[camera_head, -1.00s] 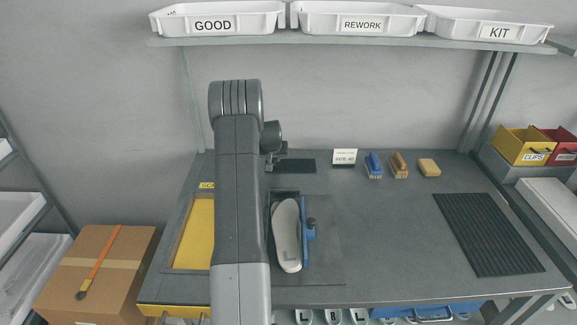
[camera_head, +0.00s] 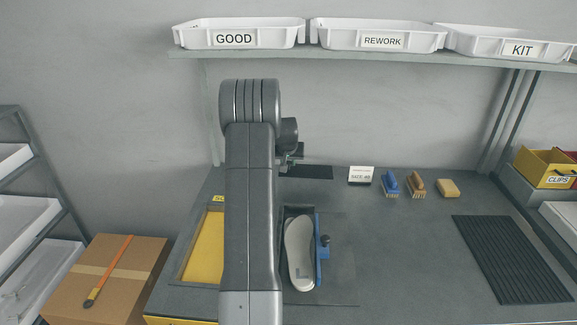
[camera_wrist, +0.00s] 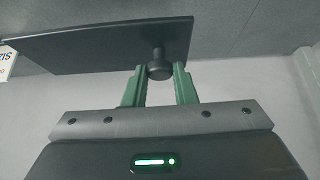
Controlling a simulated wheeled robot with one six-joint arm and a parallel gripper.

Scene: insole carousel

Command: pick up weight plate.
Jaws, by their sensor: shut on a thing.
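The weight plate (camera_head: 312,172) is a flat dark rectangle near the back of the workbench in the head view, partly hidden behind my arm. In the wrist view the plate (camera_wrist: 110,45) shows large, with a round dark knob (camera_wrist: 158,70) on it. The green fingers of my gripper (camera_wrist: 159,75) are shut on this knob, one on each side. In the head view my gripper (camera_head: 294,157) is small and partly hidden by my arm. The plate looks raised off the bench, though its clearance is hard to judge.
A size sign (camera_head: 361,175), two brushes (camera_head: 389,184) and a yellow block (camera_head: 448,188) stand right of the plate. An insole (camera_head: 299,254) lies beside a blue bar (camera_head: 318,262) in front. A ribbed black mat (camera_head: 512,260) lies right. Trays (camera_head: 240,34) line the shelf above.

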